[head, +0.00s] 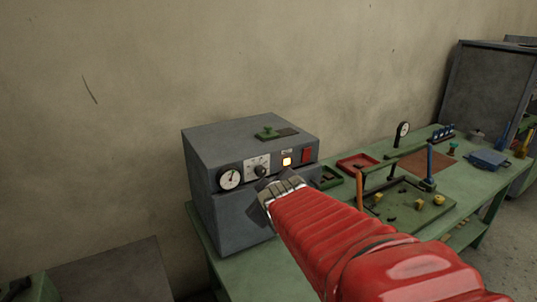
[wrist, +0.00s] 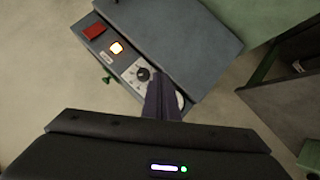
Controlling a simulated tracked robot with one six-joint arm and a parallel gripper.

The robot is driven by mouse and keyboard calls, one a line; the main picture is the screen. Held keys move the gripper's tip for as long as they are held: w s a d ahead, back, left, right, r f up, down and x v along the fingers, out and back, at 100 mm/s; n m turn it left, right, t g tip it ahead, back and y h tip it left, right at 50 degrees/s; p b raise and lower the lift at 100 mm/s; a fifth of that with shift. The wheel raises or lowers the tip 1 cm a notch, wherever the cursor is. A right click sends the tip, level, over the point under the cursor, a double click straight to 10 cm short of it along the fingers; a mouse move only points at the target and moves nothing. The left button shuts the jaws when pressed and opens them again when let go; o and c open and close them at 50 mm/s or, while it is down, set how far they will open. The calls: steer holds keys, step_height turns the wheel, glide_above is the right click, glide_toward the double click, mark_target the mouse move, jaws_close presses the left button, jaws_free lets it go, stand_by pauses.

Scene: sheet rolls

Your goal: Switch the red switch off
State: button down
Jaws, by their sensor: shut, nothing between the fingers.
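The red switch (head: 306,156) is on the right end of the front panel of a grey box (head: 218,215). In the wrist view the red switch (wrist: 93,31) is near the panel's corner, beside a lit yellow-white lamp (wrist: 116,47). The lamp (head: 287,161) also glows in the head view. My gripper (head: 266,190) is shut and empty, in front of the panel below the dial, left of and lower than the switch. In the wrist view my gripper (wrist: 160,95) points at the panel near the black knob (wrist: 143,74). I cannot tell whether it touches the panel.
A round gauge (head: 230,179) is at the panel's left. The green bench (head: 462,190) to the right carries a red tray (head: 357,163), a green tray (head: 408,208) and tools. Space above the box is clear.

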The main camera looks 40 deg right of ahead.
steer(key=w+d+r+n+t+h, duration=0.1)
steer(key=w+d+n+t, duration=0.15)
steer(key=d, duration=0.65)
steer(key=n+t+y, duration=0.2)
steer(key=n+t, duration=0.2)
steer(key=n, duration=0.4)
glide_toward(308, 151)
steer(key=s+a, duration=0.1)
steer(key=a, duration=0.1)
steer(key=s+d+f+n+t+y, duration=0.2)
steer(key=s+n, duration=0.1)
steer(key=s, duration=0.3)
steer(key=shift+s+d+f, duration=0.25)
steer(key=shift+s+f, duration=0.05)
steer(key=shift+f, duration=0.05)
steer(key=shift+w, duration=0.1)
steer(key=w, duration=0.4)
steer(key=w+d+r, duration=0.1)
steer(key=w, duration=0.8)
steer(key=shift+w+d+r, duration=0.25)
steer(key=shift+w+r, duration=0.1)
steer(key=shift+d, duration=0.15)
